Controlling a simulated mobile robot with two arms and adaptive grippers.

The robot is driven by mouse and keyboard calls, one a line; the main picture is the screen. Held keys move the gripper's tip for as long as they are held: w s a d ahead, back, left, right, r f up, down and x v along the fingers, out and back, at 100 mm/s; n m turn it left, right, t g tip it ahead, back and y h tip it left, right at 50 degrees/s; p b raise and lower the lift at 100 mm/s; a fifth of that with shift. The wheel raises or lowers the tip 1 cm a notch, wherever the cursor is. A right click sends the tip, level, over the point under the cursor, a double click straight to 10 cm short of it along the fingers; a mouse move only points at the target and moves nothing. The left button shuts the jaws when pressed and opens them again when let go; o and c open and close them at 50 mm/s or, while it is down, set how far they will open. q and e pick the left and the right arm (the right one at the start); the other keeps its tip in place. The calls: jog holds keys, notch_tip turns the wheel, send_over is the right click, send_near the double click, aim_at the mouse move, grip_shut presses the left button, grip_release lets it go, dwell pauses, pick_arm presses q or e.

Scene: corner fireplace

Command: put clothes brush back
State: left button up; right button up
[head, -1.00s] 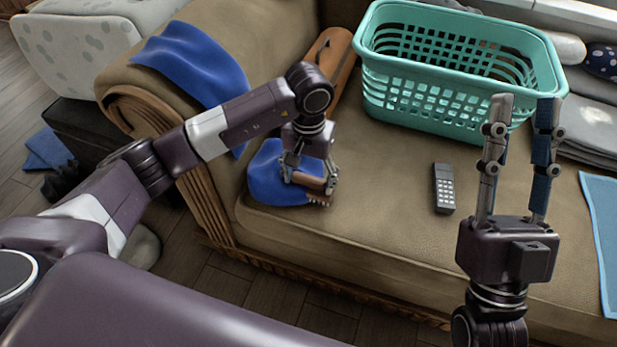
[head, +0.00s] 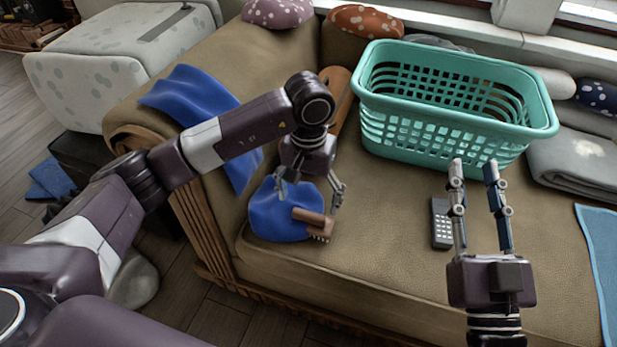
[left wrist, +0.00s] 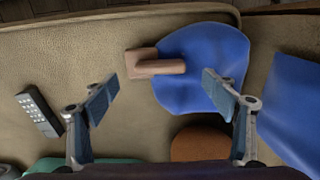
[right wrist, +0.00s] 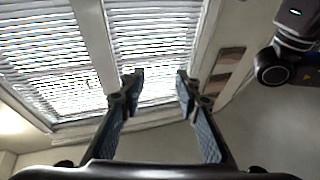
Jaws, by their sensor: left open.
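The clothes brush (head: 314,222) is brown with pale bristles. It lies on the sofa seat, its handle over the edge of a blue cloth (head: 272,213). In the left wrist view the brush (left wrist: 152,64) lies ahead of the fingers, with its handle on the blue cloth (left wrist: 195,82). My left gripper (head: 308,196) is open above the brush and empty; its fingers also show apart in the left wrist view (left wrist: 158,92). My right gripper (head: 474,168) points up over the right part of the seat, fingers apart and empty; its wrist view shows only a window between the fingers (right wrist: 160,80).
A teal laundry basket (head: 455,150) stands at the back of the seat. A dark remote (head: 441,223) lies near my right gripper. Another blue cloth (head: 190,95) hangs over the sofa arm. A folded grey blanket (head: 575,160) and light blue cloth (head: 603,245) lie at right.

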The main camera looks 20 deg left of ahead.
aim_at(309, 214)
pick_arm(q)
jog(key=shift+r+p, duration=0.55)
jog(key=shift+r, duration=2.25)
pick_arm(e)
notch_tip(309, 214, down, 8)
jog(key=g+h, duration=0.1)
jog(key=g, duration=0.2)
jog(key=shift+w+d+r+g, duration=0.25)
jog(key=shift+w+d+g, duration=0.15)
jog(key=shift+w, duration=0.05)
